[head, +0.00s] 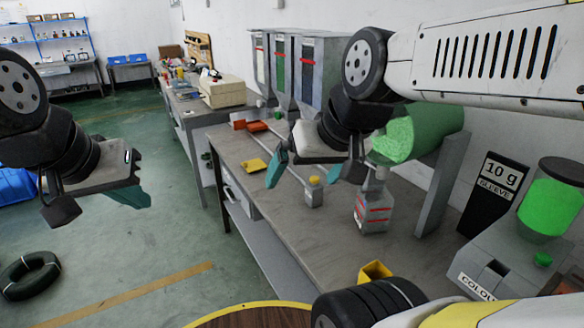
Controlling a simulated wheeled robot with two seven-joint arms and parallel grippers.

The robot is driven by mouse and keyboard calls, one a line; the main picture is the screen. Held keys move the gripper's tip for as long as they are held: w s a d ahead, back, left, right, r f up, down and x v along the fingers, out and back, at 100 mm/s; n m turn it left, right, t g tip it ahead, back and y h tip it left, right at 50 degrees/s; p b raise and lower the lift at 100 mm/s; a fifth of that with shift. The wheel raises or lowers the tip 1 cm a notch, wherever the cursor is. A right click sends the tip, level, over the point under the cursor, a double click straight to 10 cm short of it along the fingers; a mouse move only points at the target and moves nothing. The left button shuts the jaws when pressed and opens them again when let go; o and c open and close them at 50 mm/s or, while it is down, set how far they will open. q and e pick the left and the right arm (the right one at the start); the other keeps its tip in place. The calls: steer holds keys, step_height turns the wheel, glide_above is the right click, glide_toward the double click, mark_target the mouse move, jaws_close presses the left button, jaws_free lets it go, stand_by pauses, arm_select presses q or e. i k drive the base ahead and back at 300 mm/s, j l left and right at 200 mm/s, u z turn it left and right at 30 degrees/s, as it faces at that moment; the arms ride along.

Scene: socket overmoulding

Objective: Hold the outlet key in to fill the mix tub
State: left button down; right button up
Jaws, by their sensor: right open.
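A grey block with a yellow cap (314,190) stands on the bench; I cannot tell whether the cap is the outlet key. A grey container with red bands (374,213) stands to its right, below a green drum (420,132); it may be the mix tub. My right gripper (318,168) is open above the bench, over the grey block and apart from it.
The bench (290,235) has bare room in front of the block. A yellow box (375,271) lies nearer. A green-filled dispenser (548,205) and a "10 g" sign (492,190) stand at right.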

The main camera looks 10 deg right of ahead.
mark_target(315, 180)
steer(key=z, duration=1.4)
steer(key=u, duration=0.65)
steer(key=i+j+z, duration=0.15)
steer(key=z, duration=0.2)
steer(key=i+j+z, duration=0.15)
steer(key=j+z, duration=0.5)
steer(key=i+j, duration=0.05)
steer(key=j, duration=0.1)
